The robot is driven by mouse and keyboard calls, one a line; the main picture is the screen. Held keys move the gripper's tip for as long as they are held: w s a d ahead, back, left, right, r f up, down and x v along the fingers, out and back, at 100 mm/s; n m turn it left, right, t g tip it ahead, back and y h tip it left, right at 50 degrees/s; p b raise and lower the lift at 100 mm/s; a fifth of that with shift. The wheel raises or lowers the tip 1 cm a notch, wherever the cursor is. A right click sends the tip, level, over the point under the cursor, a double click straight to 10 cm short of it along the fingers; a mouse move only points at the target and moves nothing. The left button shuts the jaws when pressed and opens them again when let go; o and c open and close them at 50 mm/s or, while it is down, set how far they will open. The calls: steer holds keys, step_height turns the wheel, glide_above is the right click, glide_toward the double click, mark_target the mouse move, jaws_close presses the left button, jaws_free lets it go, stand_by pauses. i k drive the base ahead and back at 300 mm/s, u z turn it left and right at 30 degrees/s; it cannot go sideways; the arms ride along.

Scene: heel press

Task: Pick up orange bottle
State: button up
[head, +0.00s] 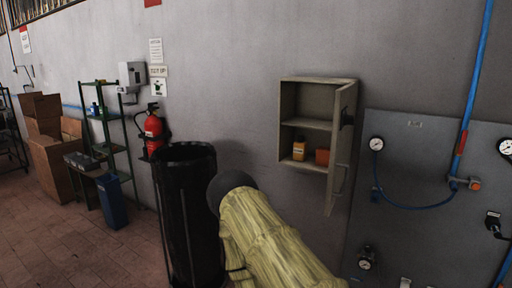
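The orange bottle (299,150) stands upright on a shelf inside a small wall cabinet (304,81), at the left of the shelf. It is small in the head view and has a pale label area. The cabinet's door (341,150) is swung open to the right. My arm, in a yellowish cover with a dark rounded end, rises from the bottom middle, below and left of the cabinet. My gripper's fingers do not show, and nothing is seen touching the bottle.
A red-orange box (322,156) sits right of the bottle. A black bin (187,215) stands left of my arm. A fire extinguisher (153,130) hangs on the wall. A gauge panel (430,190) with a blue hose is at right. Floor at left is partly clear.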

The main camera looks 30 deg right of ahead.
mark_target(300, 146)
steer(key=u, duration=0.5)
steer(key=i, duration=1.65)
steer(key=z, duration=0.35)
steer(key=i, duration=1.15)
steer(key=z, duration=1.3)
steer(key=i, duration=0.55)
steer(key=z, duration=0.4)
